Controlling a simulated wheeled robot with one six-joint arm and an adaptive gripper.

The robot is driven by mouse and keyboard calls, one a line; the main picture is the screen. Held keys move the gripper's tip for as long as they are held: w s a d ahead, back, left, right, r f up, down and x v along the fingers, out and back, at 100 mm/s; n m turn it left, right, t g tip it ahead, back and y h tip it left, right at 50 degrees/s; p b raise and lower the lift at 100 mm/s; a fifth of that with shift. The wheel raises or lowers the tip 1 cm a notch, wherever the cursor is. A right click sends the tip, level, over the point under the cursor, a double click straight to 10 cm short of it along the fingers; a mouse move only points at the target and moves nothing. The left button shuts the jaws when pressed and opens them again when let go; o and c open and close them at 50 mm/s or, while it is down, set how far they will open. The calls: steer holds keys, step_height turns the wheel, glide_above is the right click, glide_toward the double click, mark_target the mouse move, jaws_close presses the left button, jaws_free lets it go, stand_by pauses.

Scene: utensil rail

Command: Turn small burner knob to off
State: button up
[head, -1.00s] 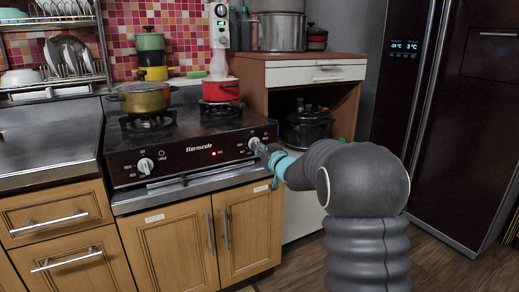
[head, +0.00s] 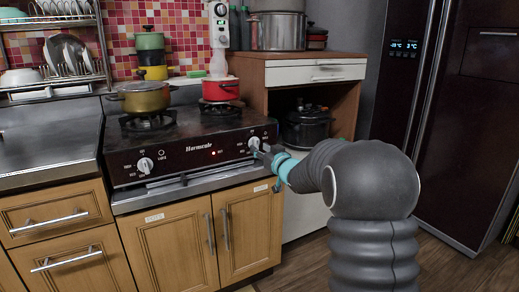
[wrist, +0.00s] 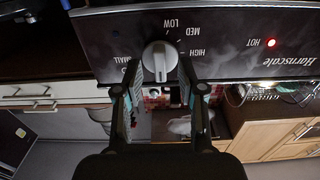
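The small burner knob (head: 254,142) is the white knob at the right end of the dark stove front panel. In the wrist view this knob (wrist: 160,57) is seen close up and upside down. Its raised bar stands roughly upright in the picture, with SMALL, LOW, MED and HIGH printed around it. My gripper (head: 264,151) is just in front of the knob. In the wrist view my gripper (wrist: 156,80) is open, with one finger on each side of the knob's bar and visible gaps between. It holds nothing.
Another white knob (head: 145,165) is at the panel's left end. A red light (wrist: 271,43) by the word HOT is lit. A red pot (head: 220,91) and a yellow pot (head: 145,98) stand on the burners. A wooden cabinet (head: 275,75) stands right of the stove.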

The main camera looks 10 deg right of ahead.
steer(key=v, duration=1)
steer(key=shift+s, duration=0.1)
steer(key=s+d+f+m+g+h, duration=0.2)
steer(key=d+f+g+h, duration=0.2)
steer(key=d+f+h, duration=0.45)
steer(key=s+f+m+g, duration=0.2)
steer(key=s+f+g, duration=0.25)
steer(key=s, duration=0.55)
steer(key=s+a+r+g+y, duration=0.1)
steer(key=s+a, duration=0.3)
steer(key=s, duration=0.5)
steer(key=s+a+r+g+y, duration=0.1)
steer(key=s+a, duration=0.3)
steer(key=s, duration=0.6)
steer(key=s+a+r+g+y, duration=0.1)
steer(key=s+a+r, duration=0.2)
steer(key=s, duration=0.6)
steer(key=shift+s+a+r+n, duration=0.25)
steer(key=shift+a+n, duration=0.05)
steer(key=shift+a, duration=0.35)
